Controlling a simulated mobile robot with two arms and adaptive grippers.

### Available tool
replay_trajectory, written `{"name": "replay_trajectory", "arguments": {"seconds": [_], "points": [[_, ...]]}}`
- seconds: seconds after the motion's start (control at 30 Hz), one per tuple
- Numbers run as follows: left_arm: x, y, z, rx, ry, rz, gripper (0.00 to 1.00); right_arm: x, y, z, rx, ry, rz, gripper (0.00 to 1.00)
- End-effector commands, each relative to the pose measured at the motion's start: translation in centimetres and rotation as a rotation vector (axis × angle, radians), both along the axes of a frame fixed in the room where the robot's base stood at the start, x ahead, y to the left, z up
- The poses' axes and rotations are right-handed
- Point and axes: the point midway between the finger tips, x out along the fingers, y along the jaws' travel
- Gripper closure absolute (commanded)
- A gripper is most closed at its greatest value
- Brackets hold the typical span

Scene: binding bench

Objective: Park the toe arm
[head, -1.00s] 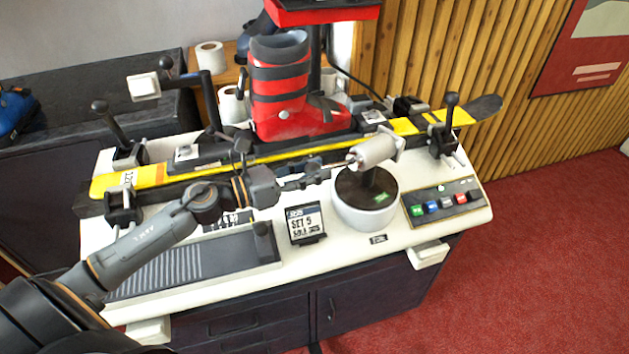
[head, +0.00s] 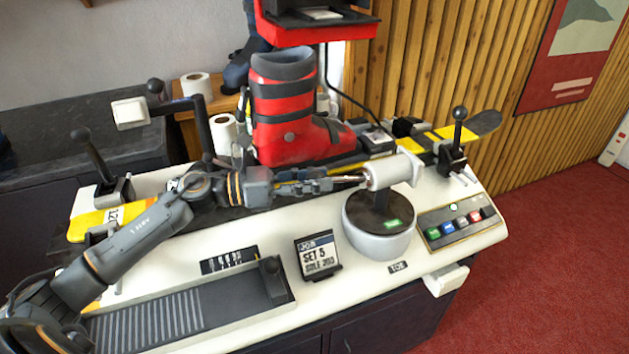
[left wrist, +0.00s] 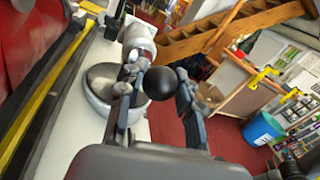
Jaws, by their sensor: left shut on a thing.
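The toe arm (head: 392,171) is a pale cylinder on a dark post above a round white base (head: 372,243), behind a small TOE label (head: 397,267). My left gripper (head: 338,182) reaches in from the left, its tips at the cylinder's left end. In the left wrist view my gripper (left wrist: 160,108) is shut on a black ball knob (left wrist: 167,82) between its fingers. Behind the knob are the pale cylinder (left wrist: 139,38) and round base (left wrist: 101,80). How knob and cylinder join is partly hidden. My right gripper is not in view.
A red ski boot (head: 287,115) stands behind my arm on a yellow ski (head: 112,217). A sign reading SET 5 (head: 319,257), a ridged black tray (head: 165,322) and a button panel (head: 457,225) are on the bench. A ball-topped clamp lever (head: 458,130) stands right.

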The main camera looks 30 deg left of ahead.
Motion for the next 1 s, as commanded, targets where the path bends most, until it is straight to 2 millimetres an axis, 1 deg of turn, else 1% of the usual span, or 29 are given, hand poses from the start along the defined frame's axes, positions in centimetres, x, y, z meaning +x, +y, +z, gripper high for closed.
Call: {"name": "replay_trajectory", "arguments": {"seconds": [0.1, 0.13, 0.17, 0.2, 0.23, 0.47, 0.53, 0.67, 0.77, 1.0], "points": [[0.2, 0.3, 0.1, 0.001, -0.004, 0.008, 1.00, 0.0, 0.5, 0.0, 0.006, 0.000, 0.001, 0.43], [0.2, 0.3, 0.1, 0.001, -0.004, 0.009, 0.60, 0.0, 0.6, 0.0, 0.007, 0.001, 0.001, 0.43], [0.2, 0.3, 0.2, 0.001, -0.004, 0.009, 0.54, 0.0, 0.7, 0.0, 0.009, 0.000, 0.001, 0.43], [0.2, 0.3, 0.2, 0.001, -0.004, 0.009, 0.46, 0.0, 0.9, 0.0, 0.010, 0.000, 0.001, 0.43], [0.2, 0.2, 0.1, 0.001, -0.003, 0.008, 0.43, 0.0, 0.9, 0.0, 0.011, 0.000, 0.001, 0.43], [0.1, 0.1, 0.1, 0.000, -0.003, 0.005, 0.43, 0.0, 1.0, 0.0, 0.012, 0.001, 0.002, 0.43], [0.1, 0.2, 0.1, 0.000, -0.003, 0.005, 0.43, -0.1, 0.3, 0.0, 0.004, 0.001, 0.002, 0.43], [-0.4, 0.7, 0.0, -0.001, -0.001, 0.005, 0.43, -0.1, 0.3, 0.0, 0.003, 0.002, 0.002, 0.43], [-1.1, 1.8, -0.1, -0.001, 0.002, 0.007, 0.43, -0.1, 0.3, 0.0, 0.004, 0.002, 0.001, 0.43], [-3.9, 5.4, -0.1, -0.001, 0.002, 0.009, 0.43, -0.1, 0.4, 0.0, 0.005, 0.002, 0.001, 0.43]]}}
